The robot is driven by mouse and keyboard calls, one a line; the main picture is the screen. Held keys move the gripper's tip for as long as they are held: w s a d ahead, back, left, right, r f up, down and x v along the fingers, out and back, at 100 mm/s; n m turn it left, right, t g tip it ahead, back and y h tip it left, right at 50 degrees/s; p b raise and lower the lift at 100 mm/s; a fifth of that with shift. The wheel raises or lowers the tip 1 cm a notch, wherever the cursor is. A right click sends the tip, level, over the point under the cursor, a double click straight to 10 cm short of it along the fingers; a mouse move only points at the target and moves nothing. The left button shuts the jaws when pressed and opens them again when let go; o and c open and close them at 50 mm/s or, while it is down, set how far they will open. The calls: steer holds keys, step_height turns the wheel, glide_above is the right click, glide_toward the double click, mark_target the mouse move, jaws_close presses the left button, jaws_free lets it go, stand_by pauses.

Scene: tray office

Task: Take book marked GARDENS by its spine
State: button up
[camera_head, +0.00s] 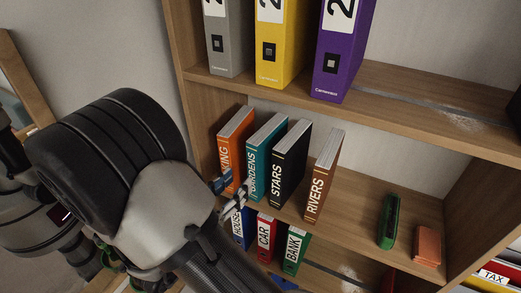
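The teal book marked GARDENS (263,145) stands upright on the middle shelf, between an orange book (236,133) and a black book marked STARS (290,152). Its spine faces out; the start of its title and its lower spine are partly covered. My gripper (238,183) is at the lower front of the orange and GARDENS books, mostly hidden behind my arm. Its two fingertips show apart, one over the orange spine and one by the lower GARDENS spine. I see nothing held between them. Whether a finger touches a book cannot be told.
A brown RIVERS book (324,178) stands right of STARS. A green object (389,220) and an orange block (428,246) are further right, with free shelf between. Large binders (283,42) stand above; CAR (266,236) and BANK (294,250) stand below.

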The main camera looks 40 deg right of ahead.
mark_target(253, 166)
steer(key=p+x, duration=0.1)
steer(key=x, duration=0.9)
steer(key=shift+w+d+p, duration=0.1)
steer(key=shift+d+p, duration=0.15)
steer(key=shift+p, duration=0.05)
steer(key=shift+p+x, duration=0.85)
steer(key=shift+x, duration=2.3)
steer(key=shift+w+a+f, duration=0.1)
steer(key=shift+a+f, duration=0.05)
steer(key=shift+f, duration=0.05)
jaws_close()
steer(key=shift+r, duration=0.1)
